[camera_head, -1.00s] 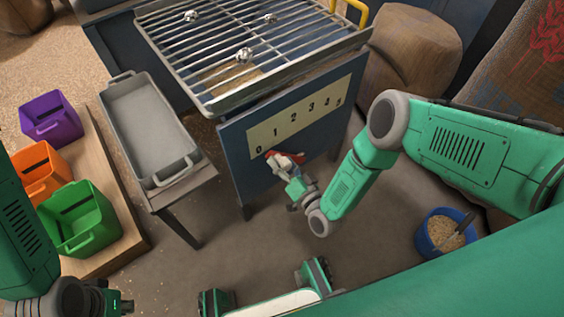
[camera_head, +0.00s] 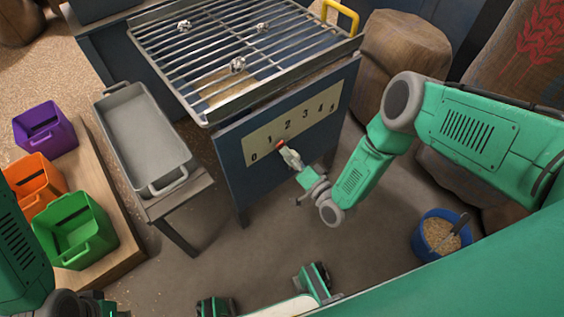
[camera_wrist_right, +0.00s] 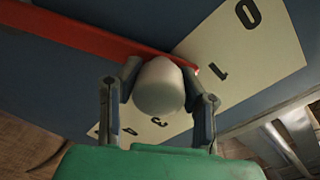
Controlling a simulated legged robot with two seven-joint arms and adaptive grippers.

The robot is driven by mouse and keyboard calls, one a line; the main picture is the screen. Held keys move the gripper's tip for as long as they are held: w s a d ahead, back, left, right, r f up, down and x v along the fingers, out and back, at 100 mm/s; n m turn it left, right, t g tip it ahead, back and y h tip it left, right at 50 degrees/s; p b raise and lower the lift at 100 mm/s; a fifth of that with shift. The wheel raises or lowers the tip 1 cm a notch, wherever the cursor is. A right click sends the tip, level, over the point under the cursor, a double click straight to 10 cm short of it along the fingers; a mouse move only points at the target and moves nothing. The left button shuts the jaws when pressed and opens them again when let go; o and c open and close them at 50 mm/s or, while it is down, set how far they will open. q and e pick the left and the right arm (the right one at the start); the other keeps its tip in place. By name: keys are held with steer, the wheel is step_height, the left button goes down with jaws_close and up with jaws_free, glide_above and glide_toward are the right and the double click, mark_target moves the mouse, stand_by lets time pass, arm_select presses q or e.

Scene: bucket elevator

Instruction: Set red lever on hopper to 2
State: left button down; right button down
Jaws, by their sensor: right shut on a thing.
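In the right wrist view the red lever (camera_wrist_right: 100,40) is a long bar whose tip lies close to the 1; the 2 is hidden behind the knob and fingers. My right gripper (camera_head: 291,158) is at the lever's end, and its fingers (camera_wrist_right: 161,77) are shut around a pale rounded knob (camera_wrist_right: 160,88). My left arm shows at the left edge, but its gripper fingers do not.
A metal grate (camera_head: 240,50) with several small shiny pieces tops the hopper. A grey tray (camera_head: 145,120) stands on a side table at left. Purple (camera_head: 45,128), orange (camera_head: 35,183) and green (camera_head: 75,230) bins lie further left. A blue bucket of grain (camera_head: 440,235) is at right.

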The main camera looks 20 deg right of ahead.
steer(key=shift+w+d+r+m+b, duration=0.1)
steer(key=shift+w+d+m, duration=0.1)
steer(key=shift+d+m, duration=0.35)
steer(key=shift+w+d+r+m+b, duration=0.15)
steer(key=shift+d+m, duration=0.15)
steer(key=shift+d, duration=0.4)
steer(key=shift+w+d+r+m+b, duration=0.1)
steer(key=shift+w+d+m, duration=0.1)
steer(key=shift+d+m, duration=0.35)
steer(key=shift+d, duration=0.1)
steer(key=c, duration=1)
jaws_free()
steer(key=v, duration=1.2)
